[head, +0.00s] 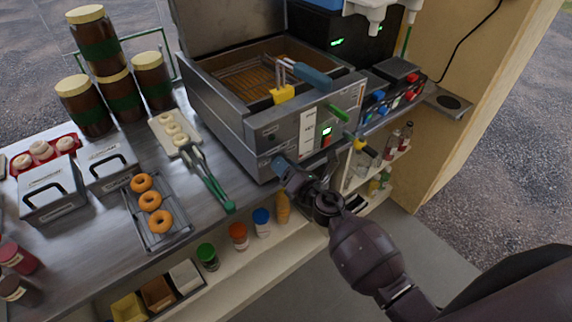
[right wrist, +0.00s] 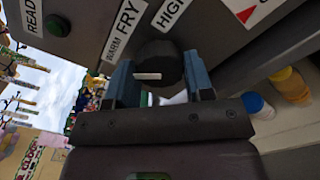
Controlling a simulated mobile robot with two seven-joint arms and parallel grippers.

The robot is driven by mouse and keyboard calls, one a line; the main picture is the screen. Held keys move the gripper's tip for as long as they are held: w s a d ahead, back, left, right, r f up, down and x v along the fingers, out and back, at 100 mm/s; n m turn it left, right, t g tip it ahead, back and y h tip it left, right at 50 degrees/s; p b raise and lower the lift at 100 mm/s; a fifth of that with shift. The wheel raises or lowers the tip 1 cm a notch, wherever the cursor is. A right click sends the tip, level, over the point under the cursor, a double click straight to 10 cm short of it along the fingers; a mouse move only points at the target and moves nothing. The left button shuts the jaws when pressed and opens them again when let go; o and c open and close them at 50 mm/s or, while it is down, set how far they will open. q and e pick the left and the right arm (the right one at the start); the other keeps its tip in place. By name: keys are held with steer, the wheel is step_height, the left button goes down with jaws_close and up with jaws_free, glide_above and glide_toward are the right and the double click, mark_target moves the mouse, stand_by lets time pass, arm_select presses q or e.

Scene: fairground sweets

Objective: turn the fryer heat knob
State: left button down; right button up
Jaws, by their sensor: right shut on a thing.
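The fryer (head: 232,130) is a steel box with an oil well and a wire basket at the counter's right end. In the right wrist view its front panel (right wrist: 90,22) carries the labels READY, WARM, FRY and HIGH. The heat knob (right wrist: 158,62) is black and round with a white mark. The mark lies across the picture; I cannot tell which label it points to. My right gripper (head: 281,166) is at the lower fryer front, with its blue fingers (right wrist: 160,80) on either side of the knob, shut on it. The knob is hidden in the head view. My left gripper is out of view.
Green-handled tongs (head: 216,190) and a rack of doughnuts (head: 176,230) lie on the counter to the left. Bottles, including a blue-capped one (head: 261,220), stand on the shelf below the gripper.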

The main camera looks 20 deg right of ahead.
steer(key=shift+m, duration=1)
steer(key=o, duration=0.9)
steer(key=shift+o, duration=0.2)
steer(key=shift+s, duration=0.15)
steer(key=v, duration=1)
steer(key=shift+s, duration=0.3)
steer(key=shift+d, duration=0.15)
